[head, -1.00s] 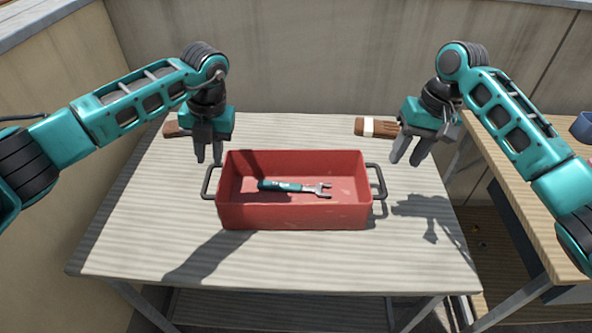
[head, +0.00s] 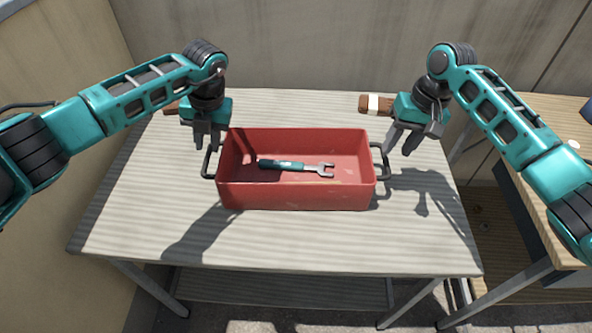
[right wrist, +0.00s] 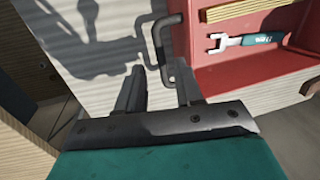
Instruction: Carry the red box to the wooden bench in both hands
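The red box (head: 295,197) sits upright on a pale striped table (head: 290,240). It has a dark handle on its left end (head: 207,163) and one on its right end (head: 383,160). A teal-handled wrench (head: 282,165) lies inside. My left gripper (head: 207,144) points down just above and behind the left handle, fingers apart and empty. My right gripper (head: 399,148) is beside the right handle, fingers spread. In the right wrist view the right handle (right wrist: 157,42) lies just beyond the open fingertips, not clearly between them. The wooden bench (head: 535,112) stands at the right.
Brown cylindrical things lie at the table's back, one with a white band (head: 375,104) behind my right gripper. A concrete wall (head: 300,50) closes off the back. The table's front is clear. A gap separates table and bench.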

